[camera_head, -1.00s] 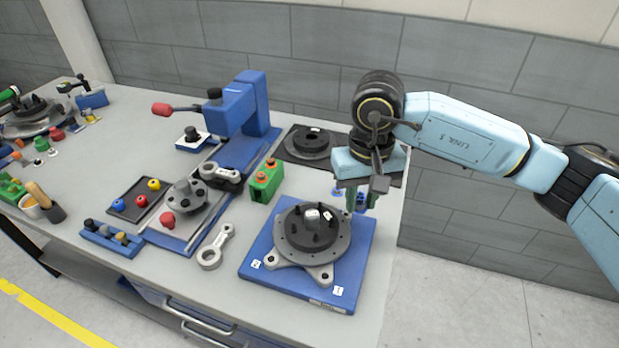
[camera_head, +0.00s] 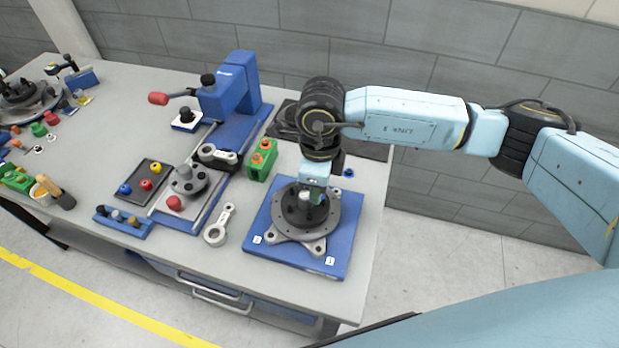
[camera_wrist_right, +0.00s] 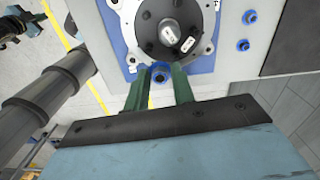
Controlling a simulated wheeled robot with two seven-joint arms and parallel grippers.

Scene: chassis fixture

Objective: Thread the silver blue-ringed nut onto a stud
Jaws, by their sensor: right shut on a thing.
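A dark round hub (camera_head: 297,211) with short upright studs and a pale centre sits on a grey disc (camera_head: 328,222) on a blue base plate (camera_head: 262,225). My right gripper (camera_head: 317,199) is over the hub, pointing down, and hides part of it. In the right wrist view its two green fingers (camera_wrist_right: 163,78) are shut on a blue-ringed nut (camera_wrist_right: 160,74), close beside the hub (camera_wrist_right: 150,48). I cannot tell whether the nut touches a stud. My left gripper is not in view.
Two loose blue-ringed nuts (camera_wrist_right: 249,17) (camera_wrist_right: 242,46) lie on the table to the side; one shows behind the fixture (camera_head: 348,172). A green block (camera_head: 262,160), a grey link (camera_head: 219,224) and a blue press (camera_head: 236,88) stand to the left.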

